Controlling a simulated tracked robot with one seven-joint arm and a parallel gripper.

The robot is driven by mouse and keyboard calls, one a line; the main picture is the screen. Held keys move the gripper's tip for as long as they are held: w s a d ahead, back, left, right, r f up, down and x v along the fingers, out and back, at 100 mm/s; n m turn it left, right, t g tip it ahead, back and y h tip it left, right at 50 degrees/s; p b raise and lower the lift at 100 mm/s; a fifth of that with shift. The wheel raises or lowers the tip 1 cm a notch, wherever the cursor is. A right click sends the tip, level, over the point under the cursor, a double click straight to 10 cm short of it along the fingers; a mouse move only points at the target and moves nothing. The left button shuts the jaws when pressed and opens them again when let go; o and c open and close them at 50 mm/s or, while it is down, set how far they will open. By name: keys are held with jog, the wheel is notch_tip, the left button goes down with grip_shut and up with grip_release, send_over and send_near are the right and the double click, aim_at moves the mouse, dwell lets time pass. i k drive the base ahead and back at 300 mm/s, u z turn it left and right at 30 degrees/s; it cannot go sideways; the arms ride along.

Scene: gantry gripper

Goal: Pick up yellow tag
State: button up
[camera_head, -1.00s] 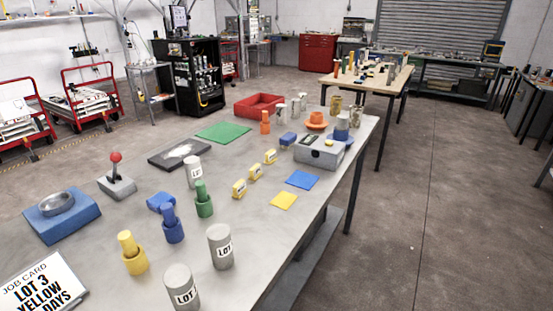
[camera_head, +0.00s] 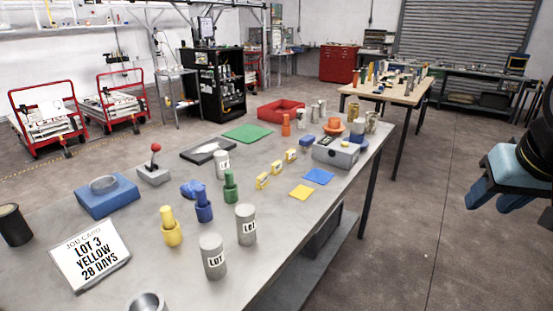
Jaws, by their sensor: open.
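Several small yellow tags with pale faces stand in a slanting row on the grey table: a near one (camera_head: 262,181), a middle one (camera_head: 276,167) and a far one (camera_head: 291,156). A flat yellow square (camera_head: 301,192) lies to their right. I cannot tell which piece the task's yellow tag is. My gripper (camera_head: 482,198), with blue finger parts on a dark arm, is at the right edge, over the floor beyond the table. It is open, apart from the tags, and partly cut off by the frame.
The grey table (camera_head: 130,205) also bears a job card (camera_head: 90,254), grey LOT cylinders (camera_head: 246,225), a green cylinder (camera_head: 230,187), a blue square (camera_head: 318,176), a grey box (camera_head: 336,152) and a red tray (camera_head: 281,110). The floor right of the table is clear.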

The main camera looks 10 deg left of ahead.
aim_at(290, 154)
jog(key=u, duration=0.1)
jog(key=i, duration=1)
jog(key=z, duration=0.05)
